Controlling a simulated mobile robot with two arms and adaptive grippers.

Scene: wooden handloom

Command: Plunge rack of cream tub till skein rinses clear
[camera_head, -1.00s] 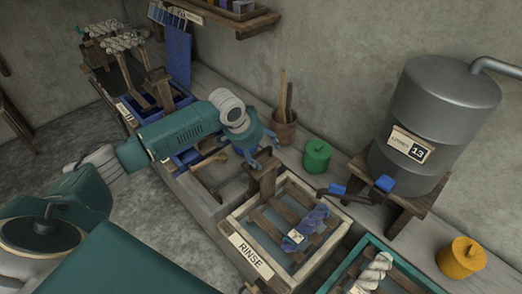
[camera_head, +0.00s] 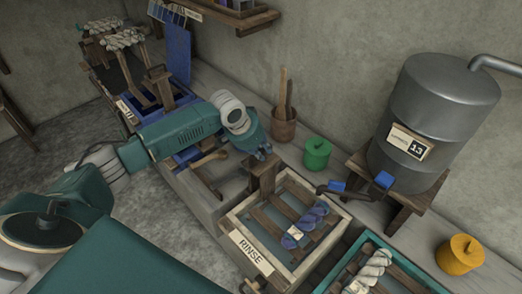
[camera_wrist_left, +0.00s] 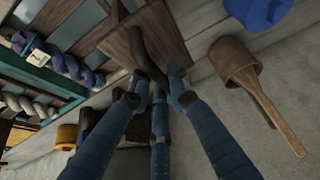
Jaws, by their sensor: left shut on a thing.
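The cream tub (camera_head: 240,213), labelled RINSE, stands at lower middle in the head view. Its slatted wooden rack (camera_head: 268,217) lies inside, with a tagged blue-purple skein (camera_head: 314,217) on it. The skein also shows in the left wrist view (camera_wrist_left: 65,64). A wooden upright (camera_head: 262,180) rises at the rack's far left end. My left gripper (camera_head: 263,155) is at the top of this upright and is shut on it. In the left wrist view my left gripper (camera_wrist_left: 156,84) has its fingers around dark wood (camera_wrist_left: 152,52). My right gripper is not in view.
A teal tub (camera_head: 338,272) with a white skein (camera_head: 372,270) sits beside the cream tub. Behind stand a green jar (camera_head: 317,155), a pot of sticks (camera_head: 284,128) and a grey drum (camera_head: 440,105) with a tap. A yellow jar (camera_head: 461,258) is at right.

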